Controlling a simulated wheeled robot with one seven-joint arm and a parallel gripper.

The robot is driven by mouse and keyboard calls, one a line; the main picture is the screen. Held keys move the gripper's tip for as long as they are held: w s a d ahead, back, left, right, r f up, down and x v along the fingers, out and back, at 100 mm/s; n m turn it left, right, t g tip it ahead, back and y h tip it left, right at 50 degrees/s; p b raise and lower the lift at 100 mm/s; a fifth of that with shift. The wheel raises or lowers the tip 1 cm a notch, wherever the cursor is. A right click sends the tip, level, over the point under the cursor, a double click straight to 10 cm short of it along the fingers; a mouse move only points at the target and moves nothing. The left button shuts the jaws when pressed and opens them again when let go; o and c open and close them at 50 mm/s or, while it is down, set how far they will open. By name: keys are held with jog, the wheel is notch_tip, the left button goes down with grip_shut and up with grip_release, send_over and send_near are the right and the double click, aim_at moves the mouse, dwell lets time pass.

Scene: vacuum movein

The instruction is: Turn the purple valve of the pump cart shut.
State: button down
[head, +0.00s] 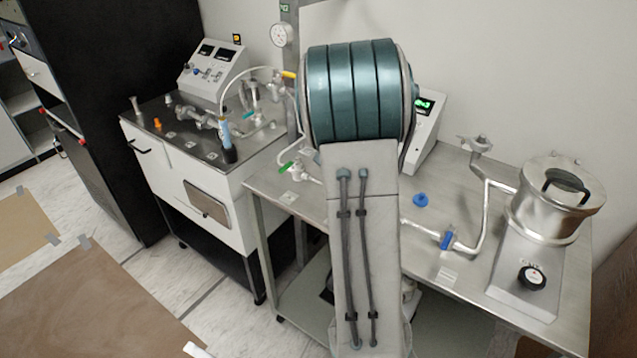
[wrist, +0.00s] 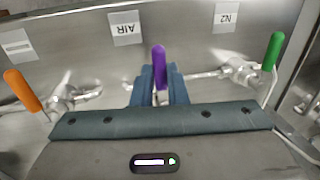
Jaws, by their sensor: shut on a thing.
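The purple valve handle (wrist: 159,58) shows in the middle of the wrist view and points toward the top of the picture, with the pipe running left to right at its base. My gripper (wrist: 160,78) has one blue-grey finger on each side of the handle and is shut on it. The handle's upper part sticks out beyond the fingertips, and its base is hidden between them. In the head view my arm hides the gripper and the purple valve.
An orange handle (wrist: 22,90) stands left and a green handle (wrist: 272,52) right, both close to my gripper; the green one also shows in the head view (head: 287,167). A blue valve (head: 446,240) and a steel pot (head: 553,205) stand farther right on the steel table.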

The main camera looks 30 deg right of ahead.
jog(key=shift+w+r, duration=0.15)
dwell(0.4)
jog(key=c, duration=1.4)
grip_release()
jog(key=shift+c, duration=0.2)
notch_tip(320, 180, up, 13)
jog(key=s+d, duration=0.1)
jog(key=s, duration=0.1)
jog(key=shift+s+r+b, duration=0.2)
jog(key=shift+s+b, duration=0.05)
jog(key=shift+b, duration=0.05)
